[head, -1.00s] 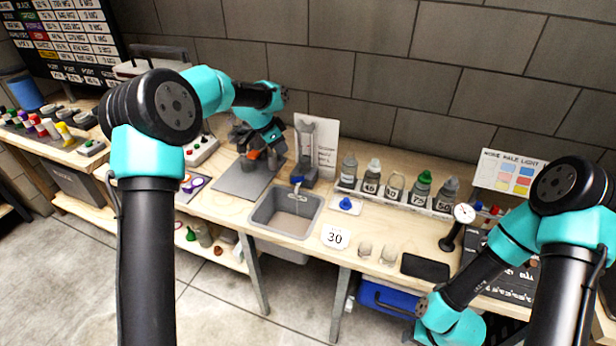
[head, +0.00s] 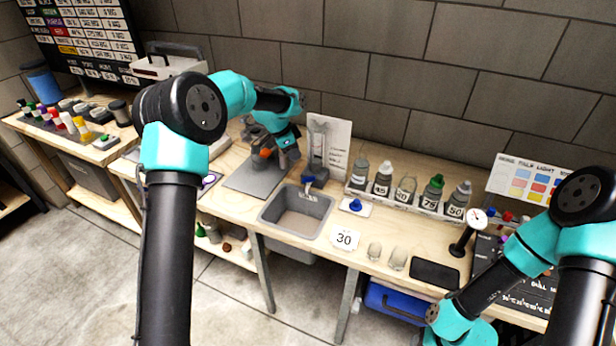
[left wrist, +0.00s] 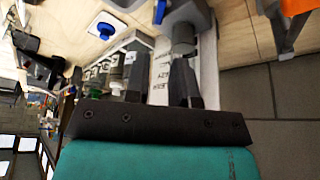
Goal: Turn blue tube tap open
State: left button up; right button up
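The blue tap (head: 309,181) sits low on the front of a grey tube stand (head: 316,150), just above the back edge of the sink (head: 264,216). In the left wrist view a blue piece (left wrist: 160,12) shows at the top edge beside a grey cylinder (left wrist: 184,36). My left gripper (head: 291,152) is just left of the stand. In the left wrist view its two dark fingers (left wrist: 158,72) are apart, with nothing clearly between them; the blue piece is beyond the tips. My right gripper is out of view; only its arm shows at the lower right.
A blue knob on a white plate (head: 357,207) lies right of the sink. A rack of several bottles (head: 392,199) stands behind it. A white text card (head: 340,143) is behind the stand. An orange-topped device (head: 266,153) is close left of my left gripper.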

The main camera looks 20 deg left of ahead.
aim_at(309, 180)
pick_arm(q)
jog(key=x, duration=1.2)
jog(key=shift+w+d+f, duration=0.1)
jog(key=shift+d+f, duration=0.05)
jog(key=shift+f, duration=0.15)
jog(key=shift+c, duration=0.2)
grip_shut()
